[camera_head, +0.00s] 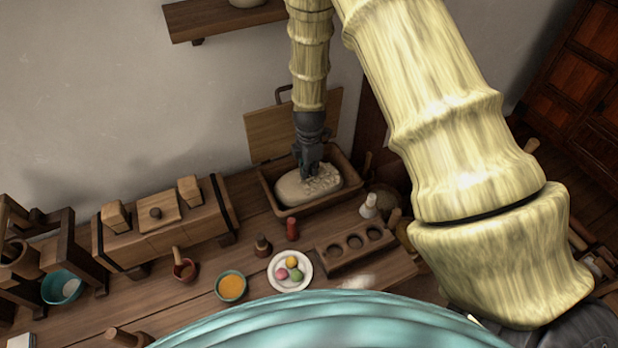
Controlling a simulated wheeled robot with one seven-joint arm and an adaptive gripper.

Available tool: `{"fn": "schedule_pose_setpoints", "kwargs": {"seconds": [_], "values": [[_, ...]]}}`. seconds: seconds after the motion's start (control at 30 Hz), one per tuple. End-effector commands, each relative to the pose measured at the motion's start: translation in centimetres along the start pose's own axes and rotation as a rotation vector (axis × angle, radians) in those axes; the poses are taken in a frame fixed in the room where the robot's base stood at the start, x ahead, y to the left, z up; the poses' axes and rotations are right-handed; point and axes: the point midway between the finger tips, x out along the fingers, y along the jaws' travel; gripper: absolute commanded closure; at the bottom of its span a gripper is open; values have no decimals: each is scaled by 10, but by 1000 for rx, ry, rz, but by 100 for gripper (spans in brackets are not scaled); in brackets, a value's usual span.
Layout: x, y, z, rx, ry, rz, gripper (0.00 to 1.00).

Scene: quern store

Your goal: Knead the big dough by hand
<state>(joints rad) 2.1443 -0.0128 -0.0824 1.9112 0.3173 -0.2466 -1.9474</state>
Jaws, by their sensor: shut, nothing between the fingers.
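The big dough (291,192) is a pale oval lump lying in a wooden trough (267,199) at the back of the table. Its right part looks rough and lumpy, its left part smoother. My gripper (310,174) points down at the right-middle of the dough. Its fingers are shut with nothing between them, and the tips look to be at the dough's surface. How far they press in is hard to tell. A wooden lid (262,136) leans upright behind the trough.
A long wooden box (148,246) is to the left. Some bare table shows between them.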

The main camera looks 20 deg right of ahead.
Motion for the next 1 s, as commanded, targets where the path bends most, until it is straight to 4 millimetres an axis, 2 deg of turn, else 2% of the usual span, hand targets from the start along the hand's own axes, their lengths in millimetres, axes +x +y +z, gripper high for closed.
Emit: {"fn": "schedule_pose_setpoints", "kwargs": {"seconds": [0.57,1.0], "values": [[2,0,0,0,0,0,100],[21,0,0,0,0,-1,100]]}}
